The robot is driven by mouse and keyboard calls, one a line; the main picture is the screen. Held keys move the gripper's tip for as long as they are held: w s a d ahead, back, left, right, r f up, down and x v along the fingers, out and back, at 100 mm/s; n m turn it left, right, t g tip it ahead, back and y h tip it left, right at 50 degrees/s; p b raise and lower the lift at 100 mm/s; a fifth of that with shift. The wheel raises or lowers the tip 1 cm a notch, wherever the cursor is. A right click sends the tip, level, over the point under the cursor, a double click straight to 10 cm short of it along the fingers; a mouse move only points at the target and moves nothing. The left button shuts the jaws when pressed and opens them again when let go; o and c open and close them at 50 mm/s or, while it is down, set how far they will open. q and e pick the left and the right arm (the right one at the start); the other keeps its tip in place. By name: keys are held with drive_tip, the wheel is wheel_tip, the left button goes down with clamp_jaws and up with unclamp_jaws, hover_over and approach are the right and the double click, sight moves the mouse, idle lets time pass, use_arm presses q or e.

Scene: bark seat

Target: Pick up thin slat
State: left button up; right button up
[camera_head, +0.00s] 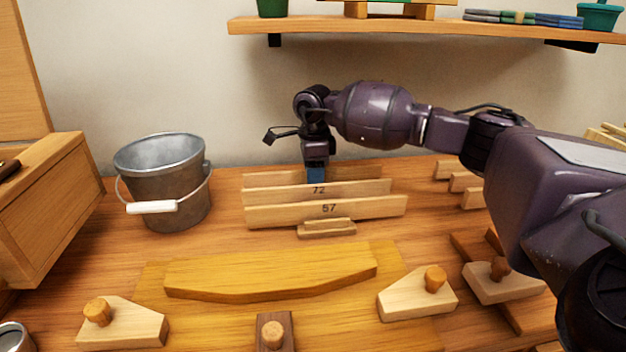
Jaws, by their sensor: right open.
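Three upright wooden slats stand one behind another at the middle back of the table: a front slat marked 57 (375,207), a middle slat marked 72 (270,193) and an unmarked back slat (362,173). Which is the thin slat I cannot tell by thickness. My right gripper (316,177) points down at the slats, its blue fingertips just behind the top edge of the middle slat and in front of or around the back slat. It is open; its tips are partly hidden. My left gripper is not in view.
A metal bucket (165,180) stands left of the slats. A stepped wooden block (327,228) sits in front of them. A wide curved board (270,272) lies in front, with knobbed blocks (125,325) (415,295) around it. A shelf (420,27) hangs above.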

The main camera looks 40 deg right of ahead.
drive_tip(key=shift+r, duration=0.1)
clamp_jaws()
